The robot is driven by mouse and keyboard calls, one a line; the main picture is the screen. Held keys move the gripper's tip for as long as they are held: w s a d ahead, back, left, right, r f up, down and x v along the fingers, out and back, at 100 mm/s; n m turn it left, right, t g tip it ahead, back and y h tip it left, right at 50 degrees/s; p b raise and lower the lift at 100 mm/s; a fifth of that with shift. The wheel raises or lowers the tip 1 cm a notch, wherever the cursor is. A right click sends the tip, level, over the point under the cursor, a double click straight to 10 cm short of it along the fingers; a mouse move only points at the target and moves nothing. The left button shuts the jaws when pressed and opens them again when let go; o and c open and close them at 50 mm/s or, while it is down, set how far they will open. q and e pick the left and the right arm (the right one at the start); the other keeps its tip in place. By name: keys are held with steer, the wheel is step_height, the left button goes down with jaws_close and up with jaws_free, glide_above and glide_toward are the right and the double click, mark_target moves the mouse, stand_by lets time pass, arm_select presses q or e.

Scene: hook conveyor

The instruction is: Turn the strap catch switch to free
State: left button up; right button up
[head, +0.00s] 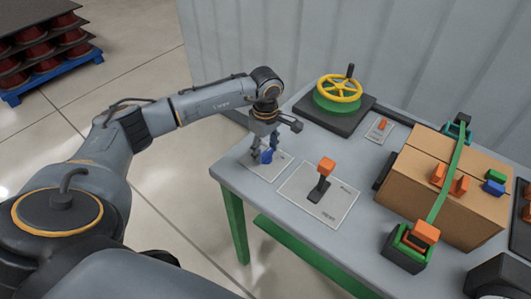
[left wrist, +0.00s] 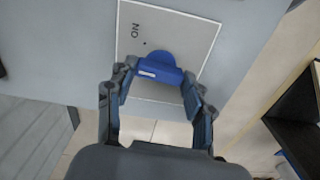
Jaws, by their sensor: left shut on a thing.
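A blue rotary switch (head: 266,156) sits on a pale plate at the table's near left corner. My left gripper (head: 262,151) reaches down over it. In the left wrist view the blue switch (left wrist: 158,66) has a round base and a raised bar with a small white mark. The fingers of my left gripper (left wrist: 159,84) are shut on the two ends of this bar. Lettering like "NO" shows on the plate (left wrist: 190,35); other lettering there is hidden or unreadable. An orange-topped lever (head: 325,168) stands on a larger plate to the right. My right gripper is not in view.
A yellow handwheel (head: 339,88) stands behind. A cardboard box (head: 410,165) sits on the right of the table (head: 232,176), with a green strap (head: 447,182) across it and an orange-and-green block (head: 420,235) at the strap's near end. A corrugated wall (head: 300,40) rises behind.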

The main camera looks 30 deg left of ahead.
mark_target(265, 152)
arm_select(q)
steer(key=n+b, duration=0.2)
steer(key=n, duration=0.3)
steer(key=shift+n, duration=0.3)
steer(key=shift+n+b, duration=0.7)
steer(key=shift+n, duration=1.4)
steer(key=o, duration=1.2)
steer(key=shift+c, duration=0.2)
step_height(265, 152, up, 12)
